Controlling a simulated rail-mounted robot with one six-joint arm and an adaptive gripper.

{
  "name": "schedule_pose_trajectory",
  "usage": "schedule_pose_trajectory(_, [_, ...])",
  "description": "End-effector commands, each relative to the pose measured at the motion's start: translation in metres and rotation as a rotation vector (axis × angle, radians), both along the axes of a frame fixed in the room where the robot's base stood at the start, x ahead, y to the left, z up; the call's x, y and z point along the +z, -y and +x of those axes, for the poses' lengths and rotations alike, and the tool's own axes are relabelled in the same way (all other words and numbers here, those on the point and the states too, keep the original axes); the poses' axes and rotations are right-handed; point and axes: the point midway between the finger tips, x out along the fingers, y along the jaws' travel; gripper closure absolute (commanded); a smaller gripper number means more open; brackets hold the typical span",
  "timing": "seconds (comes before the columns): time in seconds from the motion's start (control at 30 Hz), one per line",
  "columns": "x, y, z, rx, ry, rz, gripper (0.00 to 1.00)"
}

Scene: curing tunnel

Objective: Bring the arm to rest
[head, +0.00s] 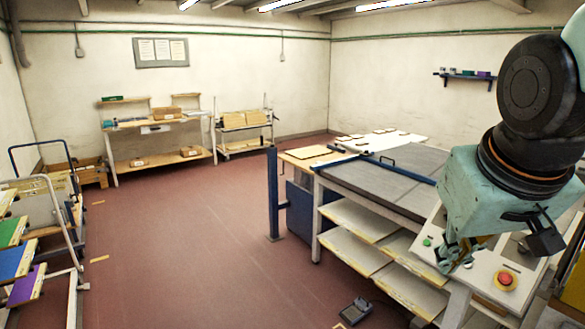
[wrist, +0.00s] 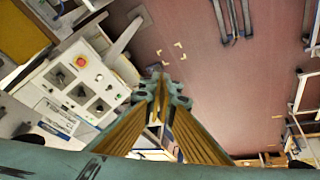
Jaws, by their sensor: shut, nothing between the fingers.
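My gripper (head: 452,258) hangs at the right of the head view, at the end of my teal arm, in front of a control panel with a red button. In the wrist view my gripper (wrist: 161,92) has its fingertips together with nothing between them. The fingers point out over the red floor, beside the control panel (wrist: 72,87). From these views I cannot tell whether the gripper touches the panel.
A table with a grey top (head: 385,185) and shelves stands left of my arm. A foot pedal (head: 356,311) lies on the floor. A cart with coloured boards (head: 22,262) stands at far left. A workbench (head: 160,125) is at the back. The middle floor is clear.

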Motion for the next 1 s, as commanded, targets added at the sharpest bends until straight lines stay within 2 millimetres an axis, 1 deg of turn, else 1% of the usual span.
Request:
schedule_pose_trajectory(0.03, [0.000,-0.004,-0.011,0.000,-0.005,0.006,1.00])
schedule_pose_trajectory(0.1, [-0.001,-0.009,-0.026,0.000,-0.016,0.014,1.00])
schedule_pose_trajectory(0.6, [-0.011,-0.044,-0.130,0.007,-0.098,0.079,1.00])
schedule_pose_trajectory(0.7, [-0.013,-0.048,-0.146,0.009,-0.111,0.090,1.00])
schedule_pose_trajectory(0.8, [-0.015,-0.052,-0.157,0.010,-0.120,0.097,1.00])
schedule_pose_trajectory(0.9, [-0.016,-0.053,-0.164,0.011,-0.127,0.101,1.00])
schedule_pose_trajectory(1.0, [-0.016,-0.054,-0.166,0.012,-0.129,0.103,1.00])
